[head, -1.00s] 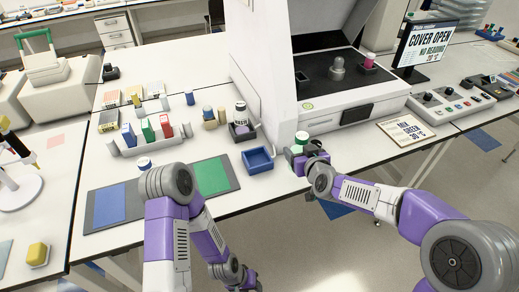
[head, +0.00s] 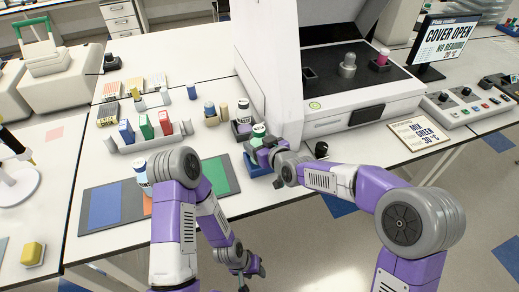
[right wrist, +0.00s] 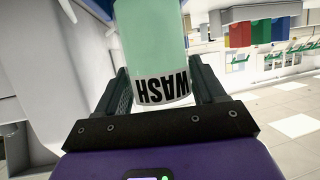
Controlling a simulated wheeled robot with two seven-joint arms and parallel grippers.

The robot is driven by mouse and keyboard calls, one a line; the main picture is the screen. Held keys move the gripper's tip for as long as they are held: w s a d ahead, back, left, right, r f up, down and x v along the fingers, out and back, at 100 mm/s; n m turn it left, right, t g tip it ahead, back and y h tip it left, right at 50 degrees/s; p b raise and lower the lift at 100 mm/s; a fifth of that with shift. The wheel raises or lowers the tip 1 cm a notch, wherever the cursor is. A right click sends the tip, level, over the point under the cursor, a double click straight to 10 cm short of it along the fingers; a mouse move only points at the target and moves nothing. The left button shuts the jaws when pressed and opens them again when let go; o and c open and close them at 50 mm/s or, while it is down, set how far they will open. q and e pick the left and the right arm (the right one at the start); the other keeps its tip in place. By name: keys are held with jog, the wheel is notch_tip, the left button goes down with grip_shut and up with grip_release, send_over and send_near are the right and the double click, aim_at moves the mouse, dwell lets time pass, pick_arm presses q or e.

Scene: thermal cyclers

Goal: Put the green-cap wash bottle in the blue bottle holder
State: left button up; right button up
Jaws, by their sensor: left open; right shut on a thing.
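The green-cap wash bottle (head: 258,131) is in my right gripper (head: 264,147), over the back part of the blue bottle holder (head: 256,170). The gripper hides its lower part in the head view, so I cannot tell whether its base is inside the holder. In the right wrist view the pale green bottle (right wrist: 152,40), with a white "WASH" label, sits between both fingers of the right gripper (right wrist: 165,95). My left gripper (head: 250,270) is open and empty, low in front of the bench edge.
A dark holder with a bottle (head: 243,110) stands just behind the blue holder. The tall white plate reader (head: 265,60) rises close by on the right. A black knob-like object (head: 321,149) stands right of my gripper. A mat with blue and green panels (head: 216,174) lies left.

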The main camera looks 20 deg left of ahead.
jog(key=shift+f, duration=1.15)
jog(key=shift+f+b, duration=0.15)
jog(key=shift+b, duration=0.2)
jog(key=o, duration=1.3)
jog(key=shift+s+d+r+p, duration=0.1)
jog(key=shift+d+r+p, duration=0.1)
jog(key=shift+r+p, duration=0.1)
jog(key=v, duration=1.1)
jog(key=shift+s+d, duration=0.15)
